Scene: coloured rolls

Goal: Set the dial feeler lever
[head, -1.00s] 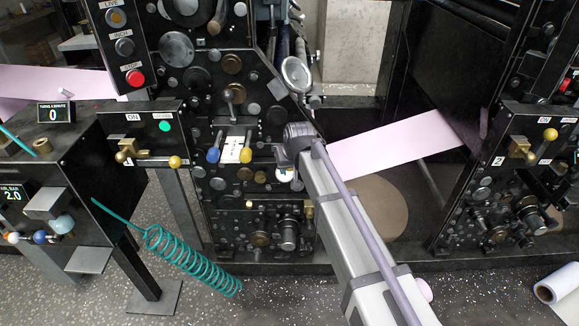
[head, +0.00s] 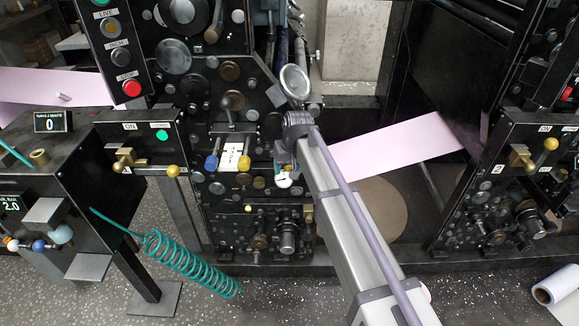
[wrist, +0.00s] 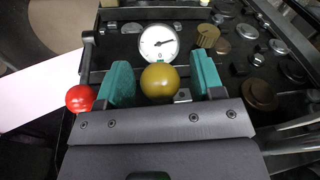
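In the wrist view, the round white dial (wrist: 158,43) with a dark needle faces me beyond the fingers. My gripper (wrist: 160,80) has two teal fingers spread apart. A yellow ball knob (wrist: 159,83) shows between them, with a visible gap on its right side; I cannot tell whether either finger touches it. A red ball (wrist: 80,98) on a lever arm sits just outside the left finger. I cannot tell from the pictures which ball belongs to the feeler lever. In the head view, my wrist hides most of the fingers, and part of the white dial (head: 283,181) shows beside it.
Several knobs crowd the dark panel, including a brass knob (wrist: 207,36) right of the dial. The pink web (head: 395,147) runs right of my arm. A blue knob (head: 211,163) and a yellow knob (head: 243,164) stand left. A teal coil (head: 190,265) hangs lower left.

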